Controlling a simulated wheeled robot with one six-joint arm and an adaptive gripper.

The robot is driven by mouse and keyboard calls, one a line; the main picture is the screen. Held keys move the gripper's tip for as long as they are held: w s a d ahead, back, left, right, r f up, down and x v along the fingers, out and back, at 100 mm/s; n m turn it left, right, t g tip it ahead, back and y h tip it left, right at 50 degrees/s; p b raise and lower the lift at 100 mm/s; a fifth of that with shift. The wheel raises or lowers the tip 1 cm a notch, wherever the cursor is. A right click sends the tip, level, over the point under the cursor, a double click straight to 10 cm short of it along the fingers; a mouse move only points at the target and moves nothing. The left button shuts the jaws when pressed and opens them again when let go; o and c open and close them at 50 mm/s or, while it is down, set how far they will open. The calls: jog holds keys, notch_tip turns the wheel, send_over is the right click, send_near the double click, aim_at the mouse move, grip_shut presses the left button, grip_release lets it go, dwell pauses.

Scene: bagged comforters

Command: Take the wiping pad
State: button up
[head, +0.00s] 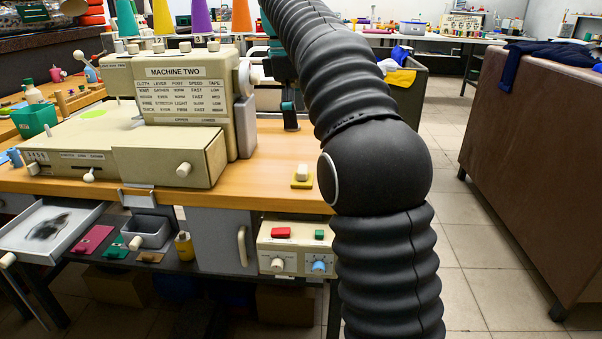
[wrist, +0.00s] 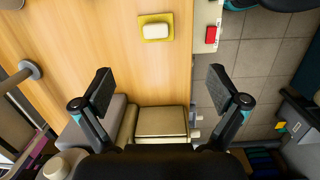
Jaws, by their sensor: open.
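The wiping pad appears to be the small yellow pad with a white block on top, lying flat on the wooden bench top. In the head view the pad (head: 302,177) is near the bench's front edge, right of the sewing machine. In the wrist view the pad (wrist: 155,28) is at the top centre. My gripper (wrist: 160,72) is open and empty, its two black fingers spread wide. The pad shows beyond the fingertips, roughly between their lines and apart from them. In the head view my dark arm covers the bench's right end.
The beige machine (head: 185,100) labelled MACHINE TWO stands left of the pad. A control box (head: 290,262) with red and green buttons hangs below the bench edge. An open drawer (head: 45,232) juts out at left. A brown cabinet (head: 540,160) stands right, with tiled floor between.

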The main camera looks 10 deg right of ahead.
aim_at(302, 168)
jog(key=shift+n, duration=0.3)
jog(key=f, duration=0.4)
jog(key=d+f+b, duration=0.1)
jog(key=f, duration=0.4)
jog(key=f+b, duration=0.1)
jog(key=f, duration=0.3)
jog(key=shift+w+d+f, duration=0.25)
jog(key=shift+d+f, duration=0.05)
jog(key=shift+d, duration=0.05)
jog(key=c, duration=1)
